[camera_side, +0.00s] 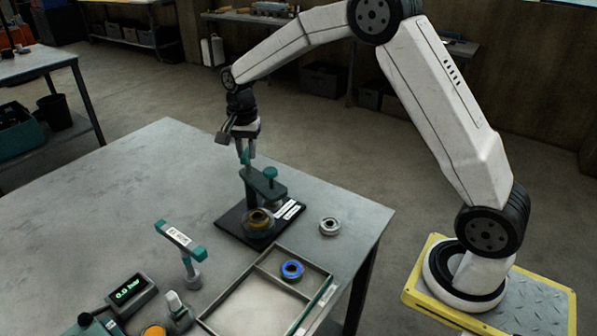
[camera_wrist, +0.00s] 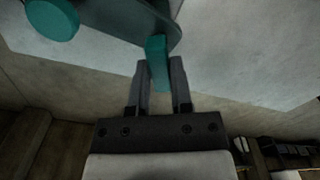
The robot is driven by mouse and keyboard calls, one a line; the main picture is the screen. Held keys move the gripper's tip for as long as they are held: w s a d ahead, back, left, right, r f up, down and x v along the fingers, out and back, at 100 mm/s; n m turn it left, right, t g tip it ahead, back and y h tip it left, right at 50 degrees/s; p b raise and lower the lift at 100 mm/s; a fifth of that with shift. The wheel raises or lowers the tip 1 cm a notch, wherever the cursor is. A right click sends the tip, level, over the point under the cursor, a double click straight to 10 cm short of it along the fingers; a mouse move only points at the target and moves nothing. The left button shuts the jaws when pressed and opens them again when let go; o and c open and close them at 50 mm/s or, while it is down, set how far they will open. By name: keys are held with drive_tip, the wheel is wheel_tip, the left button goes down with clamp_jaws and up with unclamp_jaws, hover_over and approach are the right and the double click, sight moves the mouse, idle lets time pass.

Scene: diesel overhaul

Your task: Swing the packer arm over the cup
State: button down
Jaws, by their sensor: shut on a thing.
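The packer stands on a dark base plate (camera_side: 236,222) on the grey table. Its green arm (camera_side: 262,186) carries a round green knob (camera_side: 271,173); the arm also shows at the top of the wrist view (camera_wrist: 110,22). The cup (camera_side: 258,224), with a brass-coloured ring inside, sits on the plate below the arm. I cannot tell whether the arm is lined up over it. My gripper (camera_side: 246,158) points down and is shut on the arm's upright green handle (camera_wrist: 158,62), which stands between both fingers in the wrist view (camera_wrist: 159,88).
A silver ring (camera_side: 329,227) lies right of the plate. A divided tray (camera_side: 262,262) in front holds a blue ring (camera_side: 292,270). A green-topped stand (camera_side: 181,240), a pressure readout (camera_side: 131,291) and small fittings are at front left. The table's back left is clear.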

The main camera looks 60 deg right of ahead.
drive_tip(key=shift+m, duration=1.1)
drive_tip(key=shift+r+m, duration=0.1)
drive_tip(key=shift+m, duration=1.3)
drive_tip(key=c, duration=0.5)
unclamp_jaws()
drive_tip(key=shift+r, duration=2.65)
